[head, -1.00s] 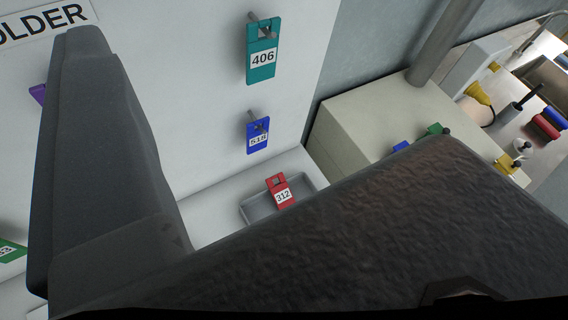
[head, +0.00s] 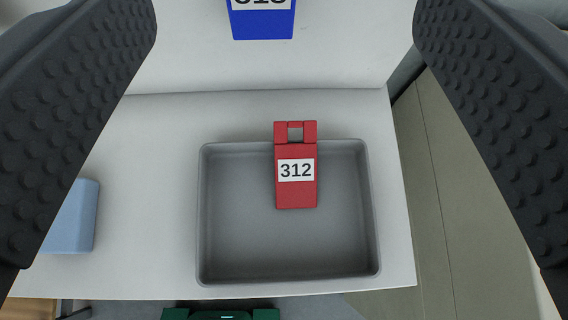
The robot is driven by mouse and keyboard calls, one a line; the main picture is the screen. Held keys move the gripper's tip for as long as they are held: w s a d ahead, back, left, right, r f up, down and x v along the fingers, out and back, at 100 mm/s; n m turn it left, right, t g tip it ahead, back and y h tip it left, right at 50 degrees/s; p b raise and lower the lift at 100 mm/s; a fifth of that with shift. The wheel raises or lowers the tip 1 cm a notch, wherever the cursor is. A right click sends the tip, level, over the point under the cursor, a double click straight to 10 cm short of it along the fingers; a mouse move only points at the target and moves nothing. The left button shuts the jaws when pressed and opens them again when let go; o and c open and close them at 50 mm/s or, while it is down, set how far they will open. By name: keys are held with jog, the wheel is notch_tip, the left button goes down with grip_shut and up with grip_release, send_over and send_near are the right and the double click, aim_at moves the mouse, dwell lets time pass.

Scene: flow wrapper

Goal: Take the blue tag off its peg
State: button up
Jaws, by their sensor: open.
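The blue tag (head: 263,24) hangs at the top edge of the head view, in front of the white board. Only its lower part shows, with the bottom of a white number label. Its peg and its top are out of the picture. My gripper (head: 284,20) is open, with one dark ridged finger at the left and one at the right of the view. The blue tag appears between the two fingers in the picture, and neither finger touches it. The gap between the fingers is empty.
A grey tray (head: 240,240) sits on the white shelf (head: 150,130) below the board. A red tag (head: 296,185) marked 312 leans over its back rim. A light blue block (head: 72,218) lies at the left. The shelf ends at the right and front.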

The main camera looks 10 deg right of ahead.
notch_tip(320, 180, down, 2)
jog(key=b, duration=0.1)
send_over(263, 37)
jog(key=shift+y, duration=0.4)
jog(key=f, duration=0.5)
jog(key=shift+w+f, duration=0.2)
jog(key=c, duration=1.1)
jog(key=shift+o, duration=0.2)
jog(key=shift+r+p, duration=0.5)
jog(key=shift+p, duration=0.05)
jog(key=shift+s, duration=0.1)
jog(key=s+b, duration=0.1)
jog(key=s, duration=0.7)
jog(key=shift+s+d, duration=0.15)
jog(key=shift+s, duration=0.2)
dwell(1.0)
